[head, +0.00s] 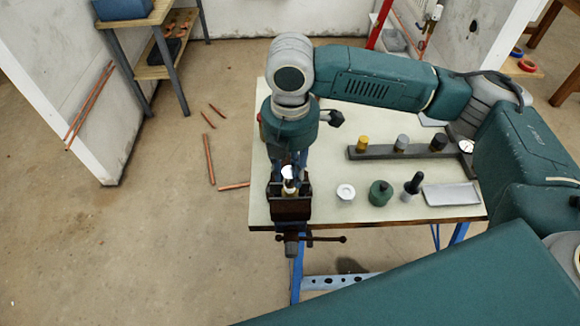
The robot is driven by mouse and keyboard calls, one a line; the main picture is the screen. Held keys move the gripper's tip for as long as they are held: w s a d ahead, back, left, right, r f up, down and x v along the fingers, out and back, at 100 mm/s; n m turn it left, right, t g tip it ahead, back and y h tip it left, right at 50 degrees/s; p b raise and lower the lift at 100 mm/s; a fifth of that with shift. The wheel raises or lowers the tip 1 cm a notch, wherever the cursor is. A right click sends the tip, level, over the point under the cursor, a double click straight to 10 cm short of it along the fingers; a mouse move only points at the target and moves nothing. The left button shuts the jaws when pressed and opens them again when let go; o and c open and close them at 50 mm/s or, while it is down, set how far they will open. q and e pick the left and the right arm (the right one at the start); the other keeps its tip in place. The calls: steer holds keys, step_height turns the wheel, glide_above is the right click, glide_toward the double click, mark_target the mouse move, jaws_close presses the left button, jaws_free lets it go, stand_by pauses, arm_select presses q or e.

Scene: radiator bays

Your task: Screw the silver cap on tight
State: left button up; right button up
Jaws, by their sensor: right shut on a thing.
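My right gripper (288,172) points straight down over the vise (290,210) at the front left of the workbench. It is shut on a small bright piece (287,171) that looks like the silver cap; the fingers hide much of it. Just below it, a pale, brass-like fitting (290,187) stands between the vise jaws. The bright piece appears right at the top of the fitting, but I cannot tell whether it is seated straight or how tight it is. My left gripper is not in view.
On the workbench (335,205), a grey rack (380,153) holds gold, grey and black-topped pieces. A white round part (345,192), a green part (380,193), a black-handled tool (412,186) and a grey tray (452,194) lie right of the vise. Copper pipes (209,160) lie on the floor.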

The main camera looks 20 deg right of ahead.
steer(key=shift+f, duration=1.1)
stand_by(0.4)
steer(key=o, duration=1.2)
steer(key=shift+r, duration=0.1)
step_height(320, 180, up, 12)
steer(key=shift+f, duration=0.1)
steer(key=shift+c, duration=0.8)
